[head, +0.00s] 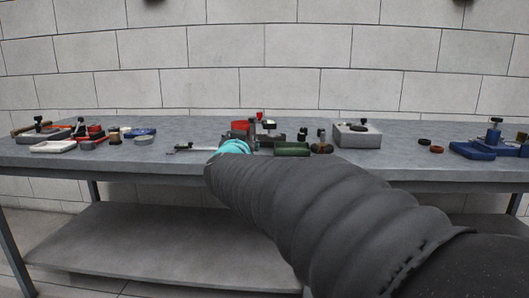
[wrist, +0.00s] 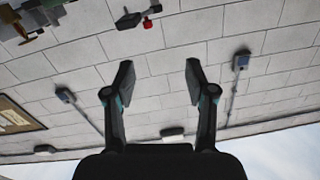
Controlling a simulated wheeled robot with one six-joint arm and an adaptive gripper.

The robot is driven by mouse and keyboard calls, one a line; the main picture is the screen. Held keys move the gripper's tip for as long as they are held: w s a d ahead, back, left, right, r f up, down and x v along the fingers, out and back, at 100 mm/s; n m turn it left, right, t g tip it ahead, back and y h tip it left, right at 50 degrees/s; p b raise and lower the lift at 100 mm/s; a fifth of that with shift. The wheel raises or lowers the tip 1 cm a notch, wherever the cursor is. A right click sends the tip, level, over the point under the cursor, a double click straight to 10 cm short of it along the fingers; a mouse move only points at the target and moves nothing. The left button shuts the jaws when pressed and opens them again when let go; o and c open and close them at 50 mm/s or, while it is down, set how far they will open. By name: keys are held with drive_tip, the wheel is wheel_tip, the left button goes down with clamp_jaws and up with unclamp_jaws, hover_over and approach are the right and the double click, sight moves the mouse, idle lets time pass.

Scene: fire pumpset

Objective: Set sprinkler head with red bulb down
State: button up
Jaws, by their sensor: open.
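My gripper (wrist: 157,75) is open in the wrist view, with nothing between its two dark fingers. In the head view my dark arm and its teal band hide the fingers. I cannot make out the sprinkler head with certainty. A small red-topped piece (head: 260,116) shows just beyond the teal band in the head view, and it may be the sprinkler head. In the wrist view a small red piece (wrist: 148,23) beside dark parts shows above the fingers, apart from them. Whether these are the same thing I cannot tell.
The grey workbench (head: 180,148) carries a red block (head: 240,127), a green tray (head: 292,149), a grey box (head: 357,135) and blue fixtures (head: 472,150) at right. Several tools and trays crowd the left end. Bare bench lies between the grey box and the dark rings (head: 424,142).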

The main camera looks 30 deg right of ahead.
drive_tip(key=d+f+m+g+h, duration=0.2)
drive_tip(key=d+g, duration=0.2)
drive_tip(key=d, duration=0.2)
drive_tip(key=d+f+m+g+h, duration=0.2)
drive_tip(key=d+f+m+g, duration=0.1)
drive_tip(key=d, duration=0.4)
drive_tip(key=s+d+f+m+g+h, duration=0.1)
drive_tip(key=d+f+m+g+h, duration=0.1)
drive_tip(key=d+g, duration=0.3)
drive_tip(key=shift+d+f+m+h+b, duration=0.15)
drive_tip(key=shift+d+m+h+b, duration=0.35)
drive_tip(key=shift+d, duration=0.6)
drive_tip(key=shift+s+x, duration=0.2)
drive_tip(key=shift+x, duration=1.15)
drive_tip(key=shift+s+x, duration=0.2)
drive_tip(key=shift+x, duration=1.1)
clamp_jaws()
